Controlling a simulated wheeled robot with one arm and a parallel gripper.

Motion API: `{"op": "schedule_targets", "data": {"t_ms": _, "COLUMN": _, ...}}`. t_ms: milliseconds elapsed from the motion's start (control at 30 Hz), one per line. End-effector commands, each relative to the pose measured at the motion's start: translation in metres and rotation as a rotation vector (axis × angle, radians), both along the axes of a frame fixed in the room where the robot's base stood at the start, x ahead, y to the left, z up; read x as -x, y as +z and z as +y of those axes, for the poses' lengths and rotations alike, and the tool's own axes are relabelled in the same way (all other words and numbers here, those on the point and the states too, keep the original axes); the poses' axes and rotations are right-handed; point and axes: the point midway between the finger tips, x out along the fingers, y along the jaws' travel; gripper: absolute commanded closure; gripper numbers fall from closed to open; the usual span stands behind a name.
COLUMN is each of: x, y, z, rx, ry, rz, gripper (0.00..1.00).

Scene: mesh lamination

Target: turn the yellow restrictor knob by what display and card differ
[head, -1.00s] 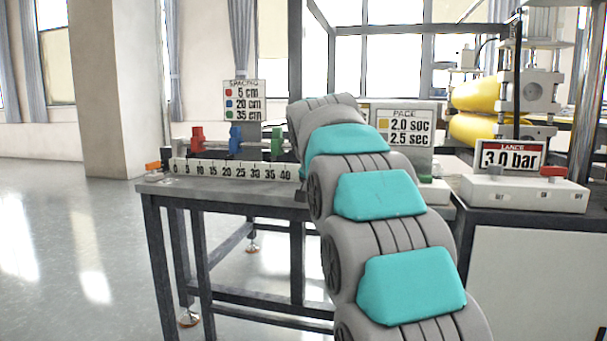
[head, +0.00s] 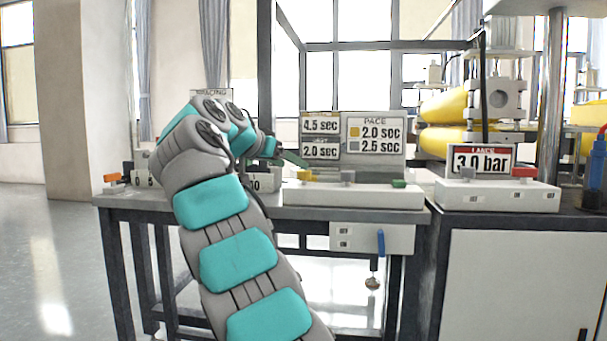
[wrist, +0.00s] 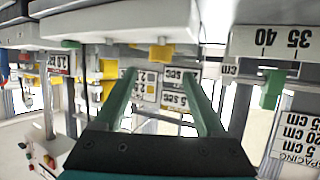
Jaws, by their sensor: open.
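The yellow knob (head: 306,176) sits at the left of a white box (head: 350,196) on the table. In the upside-down wrist view, the yellow knob (wrist: 161,53) appears just beyond and between my fingertips. My gripper (head: 291,158) is open and empty, up and left of the knob; its green fingers also show in the wrist view (wrist: 160,75). Contact cannot be told. The upper display (head: 320,125) reads 4.5 sec and the lower display (head: 320,149) reads 2.0 sec. The PACE card (head: 375,134) gives yellow 2.0 sec and grey 2.5 sec.
A grey knob (head: 347,177) and a green button (head: 398,183) share the white box. To the right, the LANCE box (head: 497,195) has a 3.0 bar display (head: 481,160) and a red knob (head: 524,172). A blue lever (head: 381,241) hangs below. My arm hides most of the spacing station.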

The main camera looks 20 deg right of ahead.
Motion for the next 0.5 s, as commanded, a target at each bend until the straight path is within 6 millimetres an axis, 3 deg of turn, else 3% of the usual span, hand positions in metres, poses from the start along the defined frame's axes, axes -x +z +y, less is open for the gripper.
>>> {"op": "schedule_targets", "data": {"t_ms": 500, "x": -0.032, "y": -0.027, "z": -0.054, "rx": -0.002, "ry": 0.0, "rz": 0.004, "gripper": 0.27}}
